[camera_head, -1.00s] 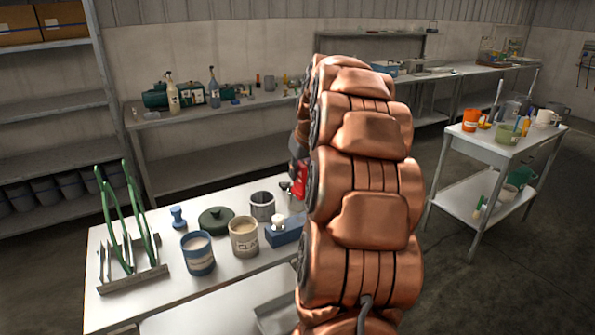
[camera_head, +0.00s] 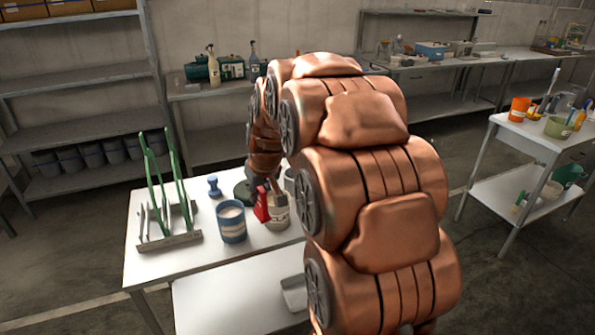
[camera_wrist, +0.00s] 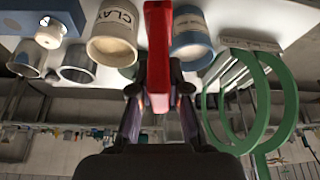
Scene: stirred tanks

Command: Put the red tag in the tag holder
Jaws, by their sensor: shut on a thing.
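The red tag (camera_wrist: 158,50) is a flat upright bar between the two fingers of my gripper (camera_wrist: 159,88), which is shut on it. In the head view the red tag (camera_head: 262,205) hangs in front of the cream CLAY pot (camera_head: 280,218), above the white table. My copper arm covers part of that side of the table. I cannot tell for certain which thing is the tag holder. A grey slotted rack (camera_head: 168,243) with green-handled tools stands at the table's left end. A blue block (camera_wrist: 48,36) with a white knob shows in the wrist view.
A blue-and-white pot (camera_head: 231,226) stands close to the left of the tag. A blue knobbed stamp (camera_head: 213,187) and a dark green lid (camera_head: 245,192) are behind it. The front left of the table (camera_head: 180,270) is clear. A white cart (camera_head: 525,145) stands at right.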

